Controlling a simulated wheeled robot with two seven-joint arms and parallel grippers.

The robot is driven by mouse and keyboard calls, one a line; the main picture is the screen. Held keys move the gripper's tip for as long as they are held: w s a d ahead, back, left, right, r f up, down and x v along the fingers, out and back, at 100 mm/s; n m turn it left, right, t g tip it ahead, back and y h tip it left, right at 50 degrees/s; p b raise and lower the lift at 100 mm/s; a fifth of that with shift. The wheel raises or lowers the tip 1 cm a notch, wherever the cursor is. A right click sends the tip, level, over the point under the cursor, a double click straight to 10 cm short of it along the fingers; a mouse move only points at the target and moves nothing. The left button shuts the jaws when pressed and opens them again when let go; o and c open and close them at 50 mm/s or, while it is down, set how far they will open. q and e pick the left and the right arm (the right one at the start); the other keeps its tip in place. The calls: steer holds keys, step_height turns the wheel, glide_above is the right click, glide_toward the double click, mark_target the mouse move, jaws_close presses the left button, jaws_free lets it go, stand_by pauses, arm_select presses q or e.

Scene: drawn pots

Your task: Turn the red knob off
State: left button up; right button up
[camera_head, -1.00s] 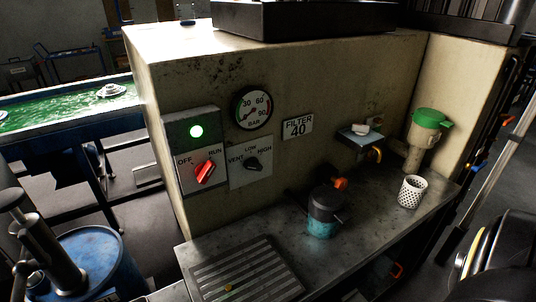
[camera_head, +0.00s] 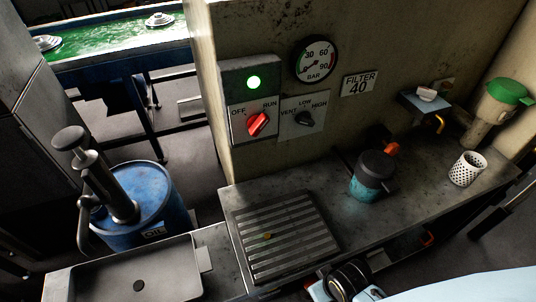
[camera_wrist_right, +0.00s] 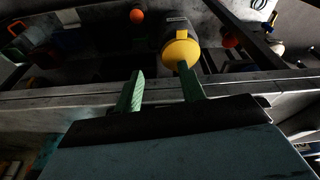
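The red knob (camera_head: 258,123) sits on a grey OFF/RUN switch plate (camera_head: 238,131) on the front of the beige cabinet. Its pointer slants up and right, toward RUN. The green lamp (camera_head: 254,83) above it is lit. In the right wrist view, the two green fingers of my right gripper (camera_wrist_right: 161,80) stand apart with a gap between them. A yellow rounded end of a dark object (camera_wrist_right: 181,52) shows just beyond the right finger; I cannot tell whether they touch. My left gripper is not in view.
A black VENT/LOW/HIGH knob (camera_head: 304,119) and a pressure gauge (camera_head: 315,60) are right of the red knob. On the bench stand a teal-and-black pot (camera_head: 371,178), a white perforated cup (camera_head: 467,169) and a slotted grate (camera_head: 285,238). A blue oil drum (camera_head: 146,205) stands left.

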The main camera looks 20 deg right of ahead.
step_height(320, 180, up, 12)
steer(key=w+m+t, duration=0.1)
steer(key=w, duration=0.1)
steer(key=m+t+p, duration=0.2)
steer(key=m+t, duration=0.7)
steer(key=t, duration=0.5)
glide_toward(261, 128)
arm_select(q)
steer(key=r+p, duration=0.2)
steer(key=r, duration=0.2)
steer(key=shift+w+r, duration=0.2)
arm_select(e)
steer(key=w, duration=0.9)
steer(key=shift+w+f, duration=0.1)
steer(key=shift+w, duration=0.2)
jaws_close()
